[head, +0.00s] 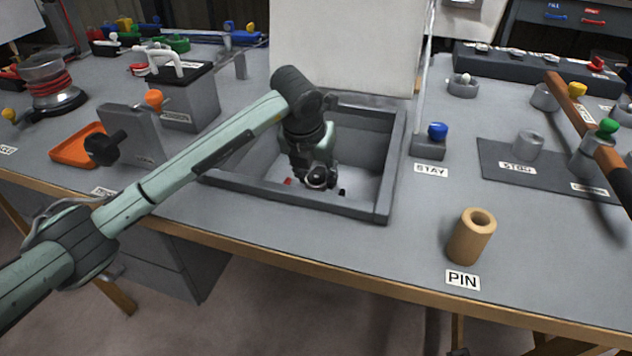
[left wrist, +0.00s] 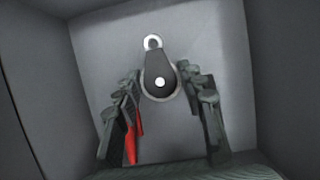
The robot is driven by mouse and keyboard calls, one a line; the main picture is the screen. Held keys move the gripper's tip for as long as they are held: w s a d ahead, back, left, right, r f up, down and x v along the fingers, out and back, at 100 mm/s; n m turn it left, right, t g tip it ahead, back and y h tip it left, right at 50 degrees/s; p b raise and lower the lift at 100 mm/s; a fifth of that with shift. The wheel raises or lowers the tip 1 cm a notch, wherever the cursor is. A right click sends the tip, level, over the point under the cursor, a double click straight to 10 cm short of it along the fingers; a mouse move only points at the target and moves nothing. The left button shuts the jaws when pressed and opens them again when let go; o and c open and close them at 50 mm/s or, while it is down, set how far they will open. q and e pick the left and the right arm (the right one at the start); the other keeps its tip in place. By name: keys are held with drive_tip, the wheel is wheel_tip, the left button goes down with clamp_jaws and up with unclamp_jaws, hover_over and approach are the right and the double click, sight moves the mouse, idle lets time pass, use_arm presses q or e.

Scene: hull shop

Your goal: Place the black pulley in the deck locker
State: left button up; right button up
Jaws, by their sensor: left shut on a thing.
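The black pulley (left wrist: 158,72) has a pale metal eye and a light centre pin. Grey locker walls and floor (left wrist: 100,50) surround the pulley in the wrist view. My right gripper is not in view.
A red piece (left wrist: 131,145) shows beside the left fingers inside the locker. A white panel (head: 345,45) stands upright behind the locker. A blue-topped post (head: 437,132) and a wooden pin (head: 471,237) stand to its right. An orange tray (head: 78,152) lies left.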

use_arm(q)
wheel_tip(320, 180, down, 2)
drive_tip(key=shift+f, duration=0.1)
drive_tip(key=o, duration=0.7)
drive_tip(key=shift+f, duration=0.1)
drive_tip(key=shift+o, duration=0.9)
